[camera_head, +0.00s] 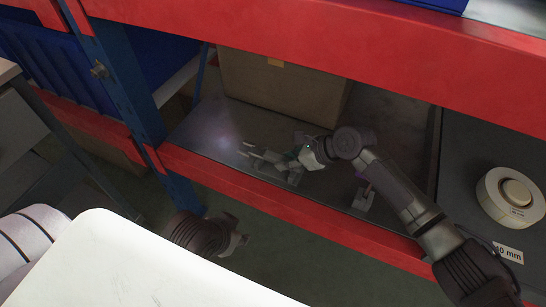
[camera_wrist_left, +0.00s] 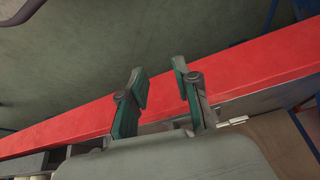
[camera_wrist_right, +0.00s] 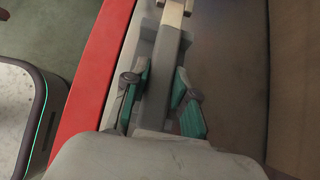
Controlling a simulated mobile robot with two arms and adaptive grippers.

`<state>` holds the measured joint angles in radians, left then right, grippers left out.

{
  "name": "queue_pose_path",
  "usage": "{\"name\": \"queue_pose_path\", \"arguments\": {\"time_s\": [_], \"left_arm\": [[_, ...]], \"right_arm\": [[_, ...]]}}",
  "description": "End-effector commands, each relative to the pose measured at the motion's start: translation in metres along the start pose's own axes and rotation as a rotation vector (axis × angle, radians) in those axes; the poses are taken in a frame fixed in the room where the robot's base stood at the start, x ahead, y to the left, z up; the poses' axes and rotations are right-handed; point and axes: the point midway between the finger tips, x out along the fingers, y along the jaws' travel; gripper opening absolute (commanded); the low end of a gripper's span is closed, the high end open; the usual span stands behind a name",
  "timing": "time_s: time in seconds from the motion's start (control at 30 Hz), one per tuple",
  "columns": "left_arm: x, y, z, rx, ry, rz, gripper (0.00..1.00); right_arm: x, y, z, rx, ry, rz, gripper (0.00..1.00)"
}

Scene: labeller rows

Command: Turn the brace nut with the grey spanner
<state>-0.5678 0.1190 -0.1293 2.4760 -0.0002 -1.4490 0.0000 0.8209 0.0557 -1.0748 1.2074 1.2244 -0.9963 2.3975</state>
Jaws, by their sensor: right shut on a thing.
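My right gripper (camera_head: 297,160) reaches in over the shelf from the right and is shut on the grey spanner. In the right wrist view the spanner (camera_wrist_right: 158,78) runs between the fingers (camera_wrist_right: 158,95) and away from them, to a pale end at the top. In the head view the spanner (camera_head: 266,156) points left, low over the shelf deck. The brace nut (camera_head: 98,69) seems to be the metal fitting on the blue upright at the left, well apart from the spanner. My left gripper (camera_head: 238,242) hangs before the shelf; its fingers (camera_wrist_left: 162,88) stand apart, empty.
A cardboard box (camera_head: 285,90) stands at the back of the shelf. A red beam (camera_head: 230,180) edges the deck, another crosses above. A small purple-and-grey item (camera_head: 363,196) lies near the front edge. A white roll (camera_head: 510,197) sits at the right.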

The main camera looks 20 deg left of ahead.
Motion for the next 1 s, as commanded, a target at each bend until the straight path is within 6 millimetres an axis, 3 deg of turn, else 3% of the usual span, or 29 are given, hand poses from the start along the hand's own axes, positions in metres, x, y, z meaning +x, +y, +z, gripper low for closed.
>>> {"name": "queue_pose_path", "arguments": {"time_s": [0.37,0.7,1.0], "left_arm": [[-0.001,-0.001,0.004,-0.001,-0.037,0.0,0.31],[0.004,-0.003,0.024,-0.004,-0.159,-0.003,0.31],[0.026,-0.002,0.03,-0.002,-0.168,-0.001,0.31]], "right_arm": [[-0.007,0.0,0.008,0.001,-0.001,0.0,0.0],[-0.021,0.0,0.022,0.001,-0.001,0.001,0.0],[-0.021,0.0,0.021,0.0,-0.001,0.0,0.0]]}}
